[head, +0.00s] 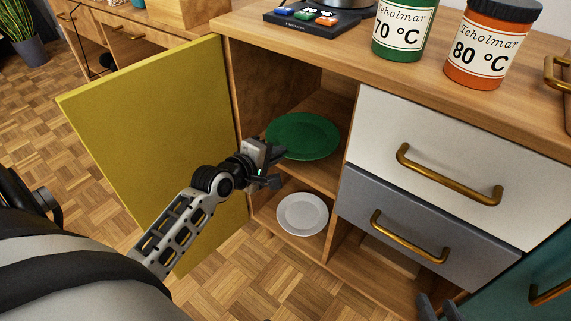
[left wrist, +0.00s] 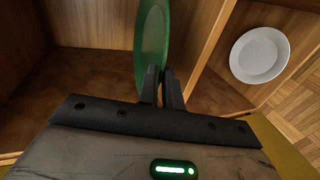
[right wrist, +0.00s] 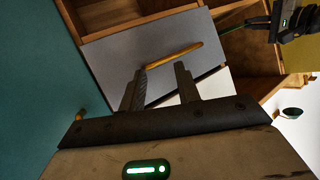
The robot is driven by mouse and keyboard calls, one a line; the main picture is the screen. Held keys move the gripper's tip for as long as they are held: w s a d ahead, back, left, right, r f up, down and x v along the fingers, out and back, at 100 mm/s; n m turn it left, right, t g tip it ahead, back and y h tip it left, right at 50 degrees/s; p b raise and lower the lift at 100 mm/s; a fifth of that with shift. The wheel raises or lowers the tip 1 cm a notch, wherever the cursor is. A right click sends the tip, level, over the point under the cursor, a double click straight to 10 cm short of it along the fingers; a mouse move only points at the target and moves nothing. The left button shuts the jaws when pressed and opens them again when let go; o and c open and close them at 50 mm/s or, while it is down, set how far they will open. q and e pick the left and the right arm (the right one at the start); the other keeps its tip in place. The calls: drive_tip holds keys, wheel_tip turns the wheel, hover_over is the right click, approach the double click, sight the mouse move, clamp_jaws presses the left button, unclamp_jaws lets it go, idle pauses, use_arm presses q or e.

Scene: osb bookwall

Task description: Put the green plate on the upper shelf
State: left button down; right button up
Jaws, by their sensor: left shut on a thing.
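The green plate (head: 303,136) is at the upper shelf (head: 328,176) inside the open cabinet. My left gripper (head: 268,168) is shut on the plate's near left rim. In the left wrist view the plate (left wrist: 152,45) stands edge-on between the fingertips (left wrist: 162,88). Whether the plate touches the shelf board I cannot tell. My right gripper (right wrist: 160,85) is open and empty in front of the grey drawer (right wrist: 140,50). In the head view only its fingertips show at the bottom edge.
A white plate (head: 302,214) lies on the lower shelf. The yellow door (head: 160,140) stands open at left. White (head: 450,150) and grey drawers with brass handles are at right. A green jar (head: 402,30), an orange jar (head: 488,45) and a black device (head: 312,18) stand on top.

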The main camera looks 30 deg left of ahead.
use_arm(q)
wheel_tip(320, 180, down, 4)
drive_tip(key=shift+f+b, duration=0.25)
drive_tip(key=shift+b, duration=0.75)
drive_tip(key=c, duration=1.6)
unclamp_jaws()
drive_tip(key=shift+f, duration=0.1)
use_arm(e)
drive_tip(key=shift+a+r+t+y, duration=0.2)
drive_tip(key=shift+r+t, duration=0.1)
drive_tip(key=shift+r, duration=0.15)
drive_tip(key=shift+a+r+t+y, duration=0.2)
drive_tip(key=shift+r+t, duration=0.1)
drive_tip(key=shift+r, duration=0.1)
use_arm(q)
drive_tip(key=shift+s, duration=0.1)
